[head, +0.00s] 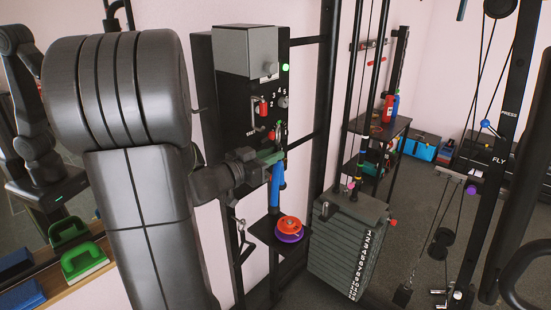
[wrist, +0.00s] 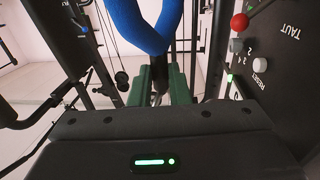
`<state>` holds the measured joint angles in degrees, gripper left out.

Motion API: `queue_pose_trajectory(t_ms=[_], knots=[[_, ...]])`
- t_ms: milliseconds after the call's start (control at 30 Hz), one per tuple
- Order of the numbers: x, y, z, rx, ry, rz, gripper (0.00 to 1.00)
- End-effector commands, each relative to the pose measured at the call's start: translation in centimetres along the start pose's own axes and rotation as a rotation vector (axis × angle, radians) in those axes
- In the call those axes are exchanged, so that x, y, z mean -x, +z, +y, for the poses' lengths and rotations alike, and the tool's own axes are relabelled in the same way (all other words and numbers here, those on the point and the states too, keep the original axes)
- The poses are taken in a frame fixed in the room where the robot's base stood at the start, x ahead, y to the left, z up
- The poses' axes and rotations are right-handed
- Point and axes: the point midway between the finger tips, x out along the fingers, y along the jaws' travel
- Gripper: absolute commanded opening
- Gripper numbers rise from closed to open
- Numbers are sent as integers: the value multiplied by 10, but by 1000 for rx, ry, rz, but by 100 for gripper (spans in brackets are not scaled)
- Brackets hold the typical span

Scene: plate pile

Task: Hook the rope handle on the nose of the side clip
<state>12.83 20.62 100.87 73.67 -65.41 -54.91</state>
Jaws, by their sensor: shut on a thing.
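The blue rope handle (head: 278,183) hangs down from my gripper (head: 270,158) in front of the panel at the middle of the head view. In the wrist view the blue rope (wrist: 152,35) makes a U-shaped loop beyond my green fingers (wrist: 158,85). The fingers are shut on a dark part between them, which seems to belong to the handle. A small silver clip-like fitting (head: 241,238) hangs on the black upright, below and left of my gripper. I cannot tell whether it is the side clip. The handle is apart from this fitting.
The control panel (head: 262,95) has a grey box, a green light and numbered knobs. It stands close to the right in the wrist view (wrist: 275,75). A small black shelf (head: 268,232) holds red and purple discs (head: 290,230). The weight stack (head: 350,245) stands right of it.

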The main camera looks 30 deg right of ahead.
Motion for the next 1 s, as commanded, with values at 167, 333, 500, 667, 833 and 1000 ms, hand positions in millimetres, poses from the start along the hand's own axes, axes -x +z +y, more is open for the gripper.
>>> queue_pose_trajectory(t_ms=[167,333,500,667,833,1000], knots=[[1,1,-12,-1,-2,0,0],[2,2,-21,0,-1,1,0],[3,3,-32,-1,-1,1,0],[4,4,-41,-1,-1,0,0],[5,5,-51,0,-1,1,0],[7,6,-61,-1,-1,1,0]])
